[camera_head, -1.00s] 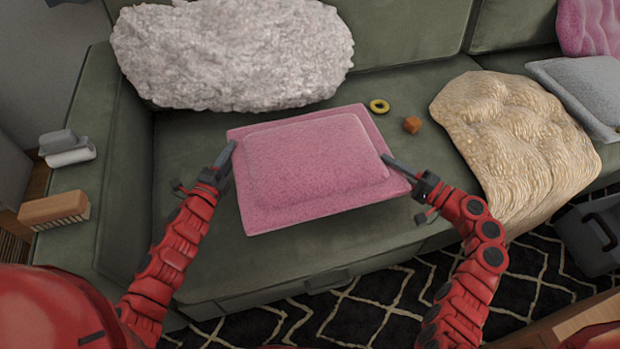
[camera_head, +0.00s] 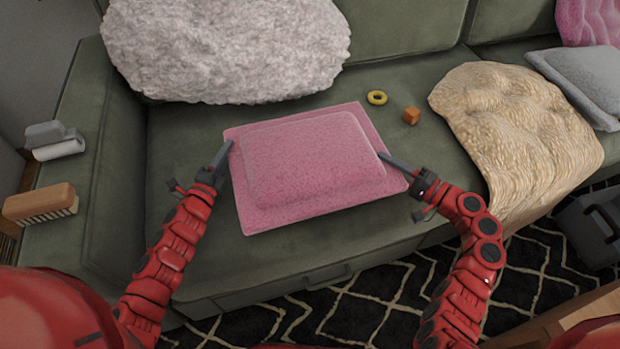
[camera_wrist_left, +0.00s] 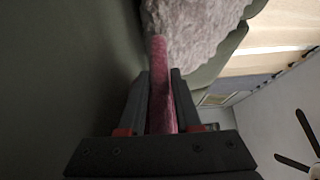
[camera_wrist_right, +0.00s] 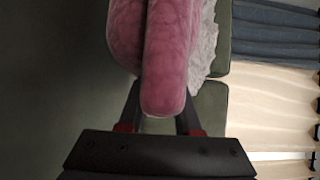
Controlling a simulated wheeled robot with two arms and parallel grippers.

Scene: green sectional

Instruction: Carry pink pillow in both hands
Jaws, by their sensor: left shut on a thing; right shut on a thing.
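The pink pillow (camera_head: 310,165) is held flat between my two grippers, in front of the sofa's back. It appears to be above the green seat; the exact gap cannot be told. My left gripper (camera_head: 226,150) is shut on its left edge. In the left wrist view the pillow's thin edge (camera_wrist_left: 160,90) lies between the fingers. My right gripper (camera_head: 388,160) is shut on its right edge. In the right wrist view the pillow (camera_wrist_right: 166,60) sits between the fingers and hides their tips.
A fluffy whitish pillow (camera_head: 225,50) leans on the green sofa (camera_head: 190,250) back. A yellow ring (camera_head: 377,97) and orange cube (camera_head: 411,115) lie on the seat. A cream throw (camera_head: 520,130) and grey pillow (camera_head: 585,80) are right. A brush (camera_head: 42,203) and lint roller (camera_head: 55,142) are on the left armrest.

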